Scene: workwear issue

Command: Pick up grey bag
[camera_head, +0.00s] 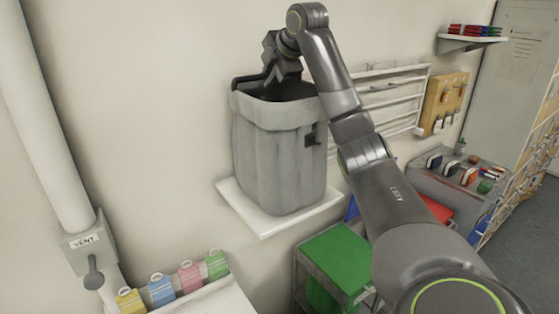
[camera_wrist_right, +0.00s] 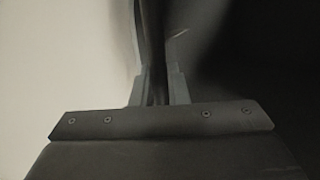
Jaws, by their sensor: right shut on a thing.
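The grey bag (camera_head: 275,160) stands upright on a small white wall shelf (camera_head: 256,222), with a folded-over rim and a dark opening at the top. A dark clip or handle shows on its right side, and a dark bar shows at the left of its rim. My right gripper (camera_head: 274,82) is at the top of the bag, its tips partly lost against the dark opening. In the right wrist view my right gripper (camera_wrist_right: 155,88) is shut on a thin dark part, seemingly the bag's handle. My left gripper is not in view.
A white rack (camera_head: 392,92) and a wooden board (camera_head: 443,103) hang on the wall to the right. A green-topped cart (camera_head: 340,259) stands below right. Several coloured tags (camera_head: 190,275) stand at the lower left, near a white vent pipe (camera_head: 45,120).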

